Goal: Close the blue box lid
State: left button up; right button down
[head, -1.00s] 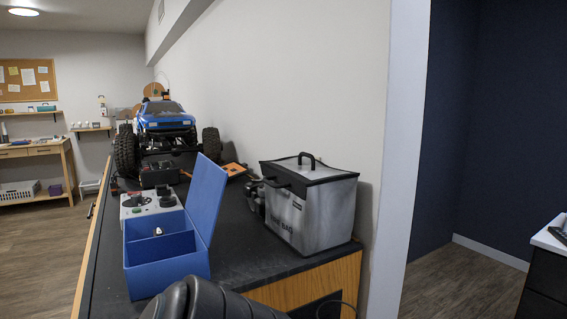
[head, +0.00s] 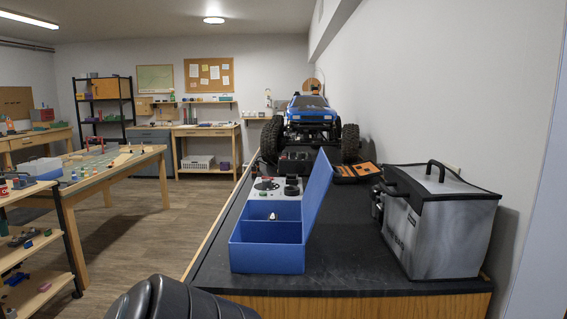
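The blue box (head: 268,259) stands on the dark counter near its front edge in the head view. Its inside is split by a divider, and a small light-coloured item lies in it. Its blue lid (head: 318,196) is open, standing up and leaning slightly outward along the box's right side. Neither gripper shows; only a dark rounded part, seemingly of my own arm, is at the bottom edge.
A silver bag with a black top (head: 440,225) stands right of the box, with bare counter (head: 345,250) between. A grey controller (head: 278,188), an orange-and-black case (head: 355,171) and a blue RC crawler (head: 311,113) are behind. A wall borders the right.

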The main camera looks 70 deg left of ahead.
aim_at(322, 172)
jog(key=u, duration=1.55)
